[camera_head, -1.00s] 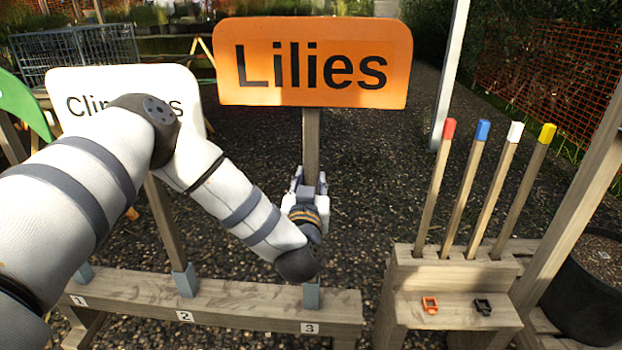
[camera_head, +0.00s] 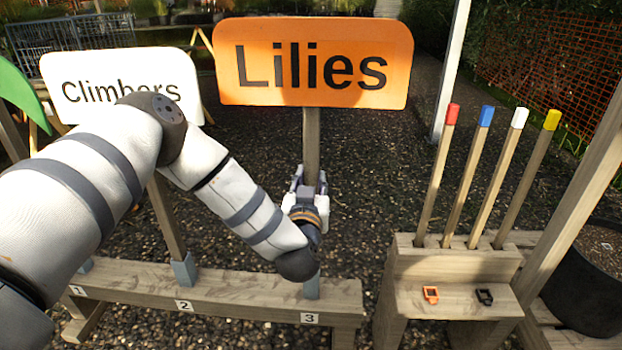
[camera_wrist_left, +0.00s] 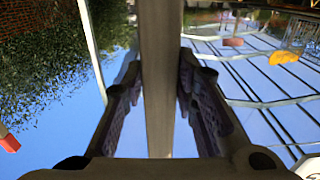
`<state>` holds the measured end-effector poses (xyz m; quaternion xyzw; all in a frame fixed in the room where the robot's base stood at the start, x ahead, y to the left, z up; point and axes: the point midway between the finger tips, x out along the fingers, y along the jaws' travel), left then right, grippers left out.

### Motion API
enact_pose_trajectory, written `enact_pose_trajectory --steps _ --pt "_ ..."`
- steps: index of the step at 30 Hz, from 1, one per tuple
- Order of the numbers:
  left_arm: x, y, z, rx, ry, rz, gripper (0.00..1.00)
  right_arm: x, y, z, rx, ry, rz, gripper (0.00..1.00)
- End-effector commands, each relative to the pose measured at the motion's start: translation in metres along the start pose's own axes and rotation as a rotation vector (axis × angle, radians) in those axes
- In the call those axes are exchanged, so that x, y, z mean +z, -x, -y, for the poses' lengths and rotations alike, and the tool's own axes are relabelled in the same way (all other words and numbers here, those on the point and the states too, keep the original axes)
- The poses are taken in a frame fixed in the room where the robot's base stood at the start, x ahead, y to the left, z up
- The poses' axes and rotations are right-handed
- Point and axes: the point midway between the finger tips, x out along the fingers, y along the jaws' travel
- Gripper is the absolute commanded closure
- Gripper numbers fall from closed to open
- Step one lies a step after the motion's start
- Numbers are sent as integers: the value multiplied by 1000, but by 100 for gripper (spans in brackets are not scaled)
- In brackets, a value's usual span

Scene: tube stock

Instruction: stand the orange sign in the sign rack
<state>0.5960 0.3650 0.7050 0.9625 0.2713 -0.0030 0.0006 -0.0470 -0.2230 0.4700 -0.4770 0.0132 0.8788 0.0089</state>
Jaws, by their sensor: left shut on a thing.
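The orange sign (camera_head: 312,62) reads "Lilies" and stands upright on a wooden post, high in the head view. My left gripper (camera_head: 309,187) is shut on the post below the board. The post also fills the middle of the left wrist view (camera_wrist_left: 157,70), between the two fingers. The sign rack (camera_head: 225,295) is a wooden beam with grey sockets numbered 1, 2 and 3. The grey socket at number 3 (camera_head: 311,289) lies below my wrist. My wrist hides the post's lower end, so I cannot tell whether it is in the socket. My right gripper is not in view.
A white "Climbers" sign (camera_head: 172,225) stands in socket 2, partly behind my arm. A green sign (camera_head: 18,85) is at the far left. Right of the rack, a wooden stand (camera_head: 455,265) holds several colour-tipped stakes. A black pot (camera_head: 585,295) is at the right.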

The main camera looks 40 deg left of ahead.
Motion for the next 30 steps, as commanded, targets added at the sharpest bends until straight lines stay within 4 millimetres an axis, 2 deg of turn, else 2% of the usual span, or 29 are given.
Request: enact_pose_trajectory --steps 6,24,30 --pt "-1 0 0 0 2 -4 100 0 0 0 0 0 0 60" --pt "28 0 0 -1 1 -3 100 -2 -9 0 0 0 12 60" --pt "28 -1 0 -1 2 -5 100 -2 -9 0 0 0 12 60"
